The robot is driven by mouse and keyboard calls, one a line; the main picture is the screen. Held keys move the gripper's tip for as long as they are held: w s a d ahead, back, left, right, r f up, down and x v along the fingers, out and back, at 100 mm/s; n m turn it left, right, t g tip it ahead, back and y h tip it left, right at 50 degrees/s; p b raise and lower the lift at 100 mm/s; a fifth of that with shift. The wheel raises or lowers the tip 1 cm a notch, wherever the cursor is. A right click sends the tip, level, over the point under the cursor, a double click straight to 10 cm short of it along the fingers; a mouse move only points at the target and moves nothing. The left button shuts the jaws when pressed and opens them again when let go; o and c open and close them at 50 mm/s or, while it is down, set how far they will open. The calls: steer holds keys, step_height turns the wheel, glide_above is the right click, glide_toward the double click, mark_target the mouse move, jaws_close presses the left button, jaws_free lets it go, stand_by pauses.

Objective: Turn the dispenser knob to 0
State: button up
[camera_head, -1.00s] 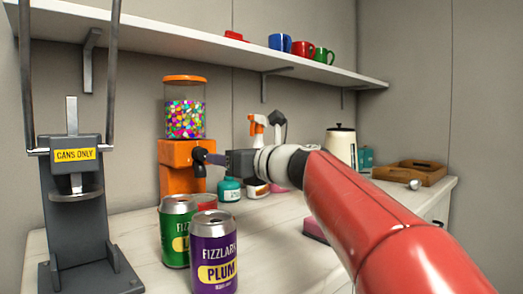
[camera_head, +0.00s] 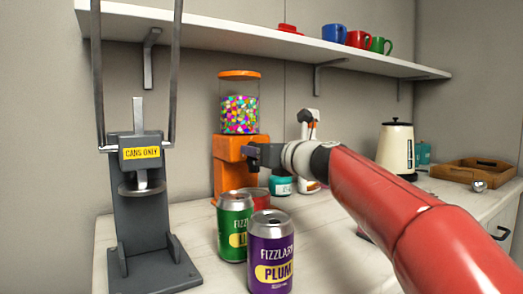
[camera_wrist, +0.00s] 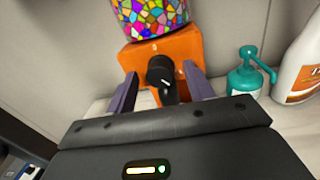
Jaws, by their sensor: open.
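The orange dispenser (camera_head: 229,160) stands on the counter against the wall, with a clear jar of colourful candies (camera_head: 240,110) and an orange lid on top. Its black knob (camera_wrist: 160,70) shows in the wrist view on the orange front, with a light mark on its face. In the wrist view my gripper (camera_wrist: 158,82) is open, with one purple finger on each side of the knob and a gap to it on both sides. In the head view my gripper (camera_head: 250,153) is at the dispenser's front and hides the knob. No number scale can be read.
A purple can (camera_head: 270,255) and a green can (camera_head: 234,228) stand in front of the dispenser, below my arm. A grey can press (camera_head: 148,215) stands at left. A teal pump bottle (camera_wrist: 246,75) and a white bottle (camera_wrist: 298,70) are right of the dispenser. A shelf (camera_head: 230,28) runs above.

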steer(key=shift+c, duration=0.2)
steer(key=c, duration=0.9)
steer(key=shift+n+h, duration=0.3)
steer(key=shift+n, duration=3.3)
